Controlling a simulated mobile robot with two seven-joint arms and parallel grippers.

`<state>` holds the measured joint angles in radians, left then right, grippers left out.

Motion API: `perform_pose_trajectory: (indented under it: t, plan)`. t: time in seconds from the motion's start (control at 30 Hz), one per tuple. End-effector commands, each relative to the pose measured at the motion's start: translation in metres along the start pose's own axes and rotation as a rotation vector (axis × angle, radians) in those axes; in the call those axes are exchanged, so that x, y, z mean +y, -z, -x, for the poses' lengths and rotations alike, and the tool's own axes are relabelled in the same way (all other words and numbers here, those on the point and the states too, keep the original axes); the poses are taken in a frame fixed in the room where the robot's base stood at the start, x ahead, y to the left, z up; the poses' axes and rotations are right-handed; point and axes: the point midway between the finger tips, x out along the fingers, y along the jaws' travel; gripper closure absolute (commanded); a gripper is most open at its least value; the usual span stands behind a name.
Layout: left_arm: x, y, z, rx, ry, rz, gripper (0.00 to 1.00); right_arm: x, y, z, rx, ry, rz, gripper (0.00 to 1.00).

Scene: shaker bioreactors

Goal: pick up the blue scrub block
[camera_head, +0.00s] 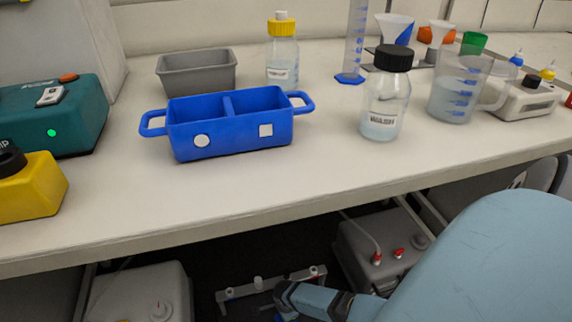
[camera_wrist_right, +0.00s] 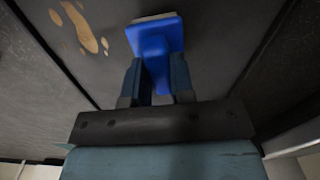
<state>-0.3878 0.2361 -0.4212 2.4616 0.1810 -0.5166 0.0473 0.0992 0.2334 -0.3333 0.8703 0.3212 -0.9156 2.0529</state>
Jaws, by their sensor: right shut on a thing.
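The blue scrub block (camera_wrist_right: 155,38) shows in the right wrist view, with a pale edge along its far side. My right gripper (camera_wrist_right: 157,75) is shut on the block's narrower blue part, between its two dark fingers. In the head view my right arm reaches down below the bench front, and the right gripper (camera_head: 286,300) shows small near the bottom edge. The block is mostly hidden there, with only a bit of blue at the gripper. My left gripper is in neither view.
The bench (camera_head: 300,185) carries a two-compartment blue caddy (camera_head: 235,145), a grey bin (camera_head: 197,75), bottles and a beaker (camera_head: 455,95). Under it stand white canisters (camera_head: 385,245) and a low rack (camera_head: 240,290). Brown stains (camera_wrist_right: 78,25) mark the dark floor.

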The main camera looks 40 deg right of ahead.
Motion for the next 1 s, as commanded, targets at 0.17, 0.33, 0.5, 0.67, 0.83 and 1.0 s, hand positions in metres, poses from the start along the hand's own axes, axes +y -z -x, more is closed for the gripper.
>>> perform_pose_trajectory:
  t: [0.17,0.33,0.5,0.67,0.83,1.0]
  plan:
    - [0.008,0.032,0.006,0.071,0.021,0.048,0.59,0.000,0.000,0.047,-0.002,0.001,-0.001,1.00]
    - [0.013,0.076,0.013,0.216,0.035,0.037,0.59,0.000,0.000,0.097,-0.003,0.002,-0.001,1.00]
    - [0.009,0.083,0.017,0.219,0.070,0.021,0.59,0.000,0.000,0.138,-0.001,0.002,-0.001,1.00]
    - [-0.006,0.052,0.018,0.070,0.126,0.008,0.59,0.000,0.000,0.165,-0.001,0.002,-0.001,1.00]
    - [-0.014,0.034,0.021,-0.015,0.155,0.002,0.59,0.000,0.000,0.181,-0.001,0.002,-0.001,1.00]
    - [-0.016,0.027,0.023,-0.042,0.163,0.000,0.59,0.000,0.001,0.185,0.000,0.000,-0.001,1.00]
